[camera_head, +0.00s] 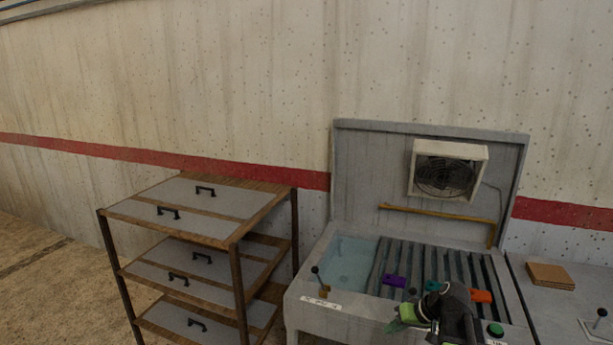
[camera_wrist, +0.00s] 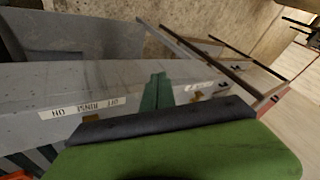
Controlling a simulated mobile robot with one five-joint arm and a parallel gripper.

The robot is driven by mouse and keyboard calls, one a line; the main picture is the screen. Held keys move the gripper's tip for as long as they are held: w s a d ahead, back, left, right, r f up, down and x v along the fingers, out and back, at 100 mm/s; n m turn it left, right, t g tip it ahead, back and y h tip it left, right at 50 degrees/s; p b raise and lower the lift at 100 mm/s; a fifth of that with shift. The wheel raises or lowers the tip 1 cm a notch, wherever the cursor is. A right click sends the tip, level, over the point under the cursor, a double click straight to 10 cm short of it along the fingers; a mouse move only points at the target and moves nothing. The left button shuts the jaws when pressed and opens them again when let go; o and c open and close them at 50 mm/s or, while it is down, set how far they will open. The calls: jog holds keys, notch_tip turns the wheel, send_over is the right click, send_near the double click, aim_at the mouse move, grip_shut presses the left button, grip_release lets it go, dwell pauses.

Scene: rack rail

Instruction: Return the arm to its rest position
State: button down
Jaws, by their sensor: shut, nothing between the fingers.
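My gripper (camera_head: 394,326) is in front of the grey machine (camera_head: 331,308) at its front edge, with its green tip pointing left. In the wrist view my gripper's fingers (camera_wrist: 158,90) are together and hold nothing. My dark arm shows at the lower right of the head view and covers part of the machine's front. No held object shows in either view.
Purple (camera_head: 395,281), teal (camera_head: 433,286) and orange (camera_head: 481,297) pieces lie on the machine's dark slats. A fan box (camera_head: 447,170) is on the raised lid (camera_head: 365,160). A drawer rack (camera_head: 235,262) stands left. A brown block (camera_head: 550,275) sits right.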

jog(key=s+a+f+n+g+h, duration=0.15)
jog(key=s+a, duration=0.25)
jog(key=a, duration=0.4)
jog(key=s+a+f+g+h, duration=0.2)
jog(key=s+a, duration=0.2)
jog(key=a, duration=0.3)
jog(key=d, duration=0.1)
jog(key=s+d+m+h, duration=0.1)
jog(key=d, duration=0.1)
jog(key=s+d+m+g, duration=0.1)
jog(key=shift+s+d+f+h, duration=0.2)
jog(key=shift+d+f+h, duration=0.15)
jog(key=shift+d+f, duration=0.05)
